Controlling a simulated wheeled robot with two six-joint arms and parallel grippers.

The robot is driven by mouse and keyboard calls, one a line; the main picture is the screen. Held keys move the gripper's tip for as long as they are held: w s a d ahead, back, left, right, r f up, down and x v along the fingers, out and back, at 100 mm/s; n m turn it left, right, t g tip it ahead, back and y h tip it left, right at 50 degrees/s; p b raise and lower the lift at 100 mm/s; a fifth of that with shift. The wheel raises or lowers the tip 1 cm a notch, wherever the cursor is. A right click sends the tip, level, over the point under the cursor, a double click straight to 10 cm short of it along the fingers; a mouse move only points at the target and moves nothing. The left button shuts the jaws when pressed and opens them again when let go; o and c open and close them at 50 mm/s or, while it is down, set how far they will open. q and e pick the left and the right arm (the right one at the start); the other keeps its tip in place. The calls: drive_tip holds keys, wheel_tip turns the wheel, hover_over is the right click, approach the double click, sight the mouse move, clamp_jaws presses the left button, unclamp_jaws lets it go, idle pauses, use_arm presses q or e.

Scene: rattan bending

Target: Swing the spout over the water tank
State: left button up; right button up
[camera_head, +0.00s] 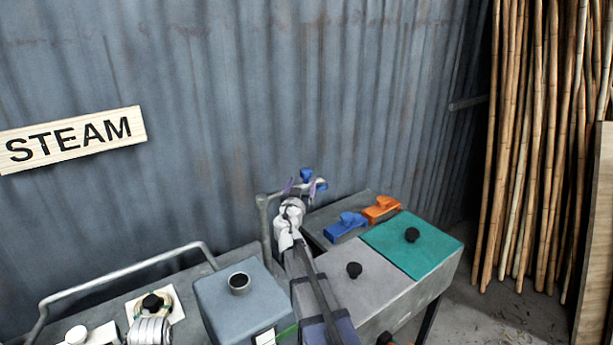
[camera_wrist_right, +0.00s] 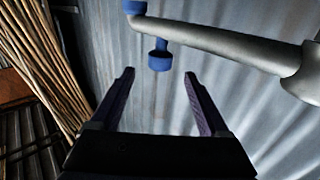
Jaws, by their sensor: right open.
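The spout (camera_head: 272,196) is a grey pipe that rises behind the benches and bends to the right, with blue fittings at its end (camera_head: 306,175). In the right wrist view the pipe (camera_wrist_right: 220,40) crosses the top, and a blue nozzle (camera_wrist_right: 158,55) hangs from it. My right gripper (camera_head: 305,186) is open, its purple fingers near the blue end. In its wrist view the fingers (camera_wrist_right: 158,78) are spread, with the nozzle beyond and between their tips; contact cannot be told. A blue-grey box with a round neck (camera_head: 215,293), apparently the water tank, stands left of my right arm. My left gripper is not in view.
A bench right of my arm has grey and teal lids (camera_head: 440,243) with black knobs. Blue (camera_head: 346,227) and orange (camera_head: 381,208) pieces lie behind them. A metal rail (camera_head: 120,268) runs at left. The corrugated wall (camera_head: 240,100) is close behind the spout.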

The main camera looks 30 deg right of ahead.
sight(305, 176)
drive_tip(key=x, duration=0.8)
drive_tip(key=shift+s, duration=0.1)
clamp_jaws()
idle(0.4)
idle(0.9)
